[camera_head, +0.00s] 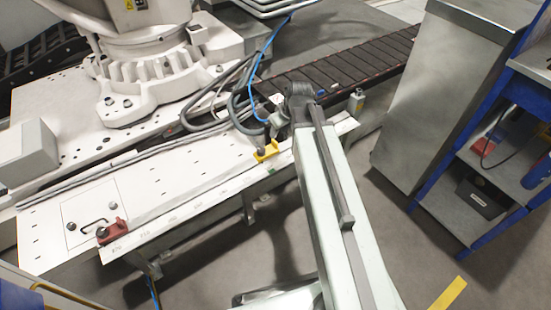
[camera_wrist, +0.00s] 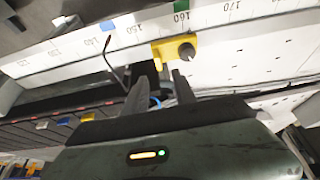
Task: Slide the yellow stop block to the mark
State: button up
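The yellow stop block (camera_wrist: 162,52) with a dark round knob (camera_wrist: 187,51) sits at the edge of the numbered scale, near 150 to 160, in the wrist view. In the head view the yellow stop block (camera_head: 264,154) is at the right end of the white plate. A green mark (camera_wrist: 181,5) lies by 160 and a blue mark (camera_wrist: 107,26) by 140. My gripper (camera_wrist: 160,84) is open, its two dark fingers apart with nothing between them. The fingertips are close to the block; whether the right one touches it I cannot tell. In the head view my arm partly hides the gripper.
A red block (camera_head: 110,231) sits at the plate's left end. Cables (camera_head: 238,105) and a white robot base (camera_head: 150,80) stand behind the rail. A dark roller conveyor (camera_head: 350,68) runs right. A metal cabinet (camera_head: 440,100) and blue shelf (camera_head: 500,150) stand at right.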

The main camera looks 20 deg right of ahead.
aim_at(275, 141)
jog(key=b+x, duration=0.2)
jog(key=x, duration=0.1)
jog(key=b+x, duration=0.5)
jog(key=shift+s+d+f, duration=0.1)
jog(key=shift+d+f, duration=0.15)
jog(key=shift+f, duration=0.2)
jog(key=shift+r, duration=0.1)
jog(key=shift+c, duration=0.3)
grip_shut()
dwell(0.7)
